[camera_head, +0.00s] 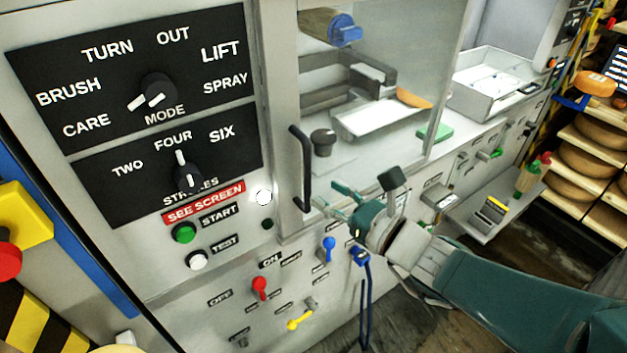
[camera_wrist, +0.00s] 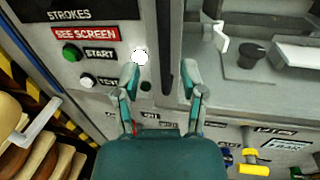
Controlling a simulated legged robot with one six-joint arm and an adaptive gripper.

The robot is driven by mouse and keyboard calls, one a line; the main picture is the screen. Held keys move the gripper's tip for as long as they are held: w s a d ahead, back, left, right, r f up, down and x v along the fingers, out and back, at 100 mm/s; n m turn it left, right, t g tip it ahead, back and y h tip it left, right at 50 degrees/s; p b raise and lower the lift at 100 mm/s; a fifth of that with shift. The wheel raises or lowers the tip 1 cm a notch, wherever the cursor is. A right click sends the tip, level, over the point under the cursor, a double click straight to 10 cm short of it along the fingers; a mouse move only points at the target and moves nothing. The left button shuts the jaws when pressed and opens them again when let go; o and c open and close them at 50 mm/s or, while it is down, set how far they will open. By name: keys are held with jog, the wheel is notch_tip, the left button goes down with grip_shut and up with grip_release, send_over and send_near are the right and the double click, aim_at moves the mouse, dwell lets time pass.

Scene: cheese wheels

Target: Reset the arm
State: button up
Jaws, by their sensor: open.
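My gripper (camera_head: 341,201) is open and empty in front of the grey machine, just right of and below the black vertical door handle (camera_head: 301,168). In the wrist view, my gripper (camera_wrist: 160,82) has its two fingers spread apart, with the dark handle (camera_wrist: 164,45) behind and between them. I cannot tell whether a finger touches the handle. My teal arm reaches in from the lower right of the head view, bent at the wrist.
The machine's left panel has a MODE knob (camera_head: 158,88), a STROKES knob (camera_head: 187,178), a green START button (camera_head: 184,233) and a white TEST button (camera_head: 197,260). Red (camera_head: 259,288), blue (camera_head: 329,248) and yellow (camera_head: 300,321) levers sit below. Shelves of cheese wheels (camera_head: 590,160) stand right.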

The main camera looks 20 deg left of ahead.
jog(key=shift+s+d, duration=0.3)
jog(key=shift+d, duration=0.2)
jog(key=s+d+f+n+g+h, duration=0.5)
jog(key=s+d+n+h, duration=0.3)
jog(key=n, duration=0.7)
jog(key=s+d+n+t+h, duration=0.1)
jog(key=d+n+t+h, duration=0.2)
jog(key=d, duration=1.5)
jog(key=n+h, duration=0.4)
jog(key=h, duration=0.1)
jog(key=shift+d+r+n, duration=0.25)
jog(key=shift+r+n, duration=0.1)
jog(key=shift+n, duration=0.05)
jog(key=shift+a, duration=0.2)
